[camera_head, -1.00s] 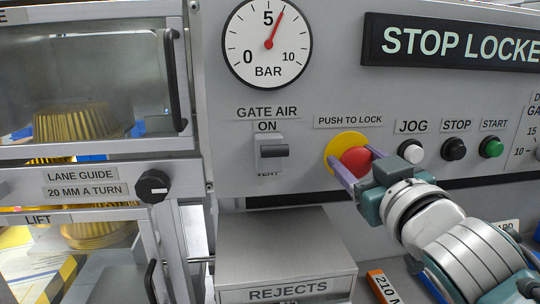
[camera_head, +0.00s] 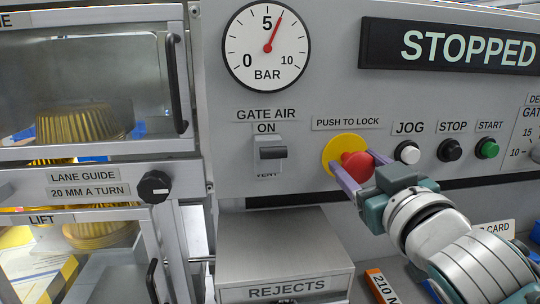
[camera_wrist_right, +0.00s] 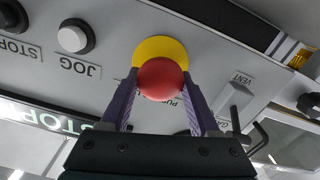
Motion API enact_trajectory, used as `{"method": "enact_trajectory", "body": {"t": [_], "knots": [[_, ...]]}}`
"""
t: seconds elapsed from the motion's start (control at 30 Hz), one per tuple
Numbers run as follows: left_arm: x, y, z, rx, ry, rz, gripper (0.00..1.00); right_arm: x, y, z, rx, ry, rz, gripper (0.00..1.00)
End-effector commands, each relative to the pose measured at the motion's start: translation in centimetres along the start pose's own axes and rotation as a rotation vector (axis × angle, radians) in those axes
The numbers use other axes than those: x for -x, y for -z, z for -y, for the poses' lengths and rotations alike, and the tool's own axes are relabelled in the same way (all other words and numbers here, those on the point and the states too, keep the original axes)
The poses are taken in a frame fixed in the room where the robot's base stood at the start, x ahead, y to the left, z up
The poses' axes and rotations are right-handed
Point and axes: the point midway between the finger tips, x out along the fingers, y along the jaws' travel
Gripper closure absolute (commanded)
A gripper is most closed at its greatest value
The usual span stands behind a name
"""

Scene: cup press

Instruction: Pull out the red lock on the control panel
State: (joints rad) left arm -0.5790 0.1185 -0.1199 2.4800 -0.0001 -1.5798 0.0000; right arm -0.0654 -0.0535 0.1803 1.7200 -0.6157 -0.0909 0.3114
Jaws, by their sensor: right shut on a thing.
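The red lock (camera_head: 355,165) is a round red push button on a yellow disc (camera_head: 333,149), under the label PUSH TO LOCK on the grey control panel (camera_head: 330,95). It stands out from the disc. My right gripper (camera_head: 361,172) has its two purple fingers on either side of the red button, shut on it. The right wrist view shows the red button (camera_wrist_right: 161,79) between both fingertips, with the yellow disc (camera_wrist_right: 160,48) behind it. The display (camera_head: 450,46) on the panel reads STOPPED. My left gripper is not in view.
JOG (camera_head: 407,152), STOP (camera_head: 450,150) and green START (camera_head: 487,148) buttons sit right of the lock. The GATE AIR switch (camera_head: 270,152) is to its left. The REJECTS box (camera_head: 285,250) juts out below. A pressure gauge (camera_head: 266,48) is above left.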

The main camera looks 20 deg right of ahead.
Motion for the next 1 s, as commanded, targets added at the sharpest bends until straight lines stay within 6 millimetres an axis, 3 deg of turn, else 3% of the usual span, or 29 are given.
{"method": "enact_trajectory", "body": {"t": [0.23, 0.27, 0.5, 0.83, 1.0], "knots": [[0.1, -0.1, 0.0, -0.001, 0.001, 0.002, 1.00, 0.2, 0.1, 0.0, 0.000, 0.000, -0.004, 1.00], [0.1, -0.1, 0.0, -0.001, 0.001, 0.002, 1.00, 0.2, 0.1, 0.0, 0.000, 0.000, -0.004, 0.37], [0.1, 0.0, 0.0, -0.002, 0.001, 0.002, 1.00, 0.2, 0.1, 0.0, 0.000, 0.000, -0.002, 0.10], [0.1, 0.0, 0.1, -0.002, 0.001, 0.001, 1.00, 0.5, 0.0, 0.0, 0.000, 0.000, -0.001, 0.07], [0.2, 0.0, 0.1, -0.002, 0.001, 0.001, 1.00, 2.7, 0.0, 0.0, -0.001, 0.000, 0.001, 0.07]]}}
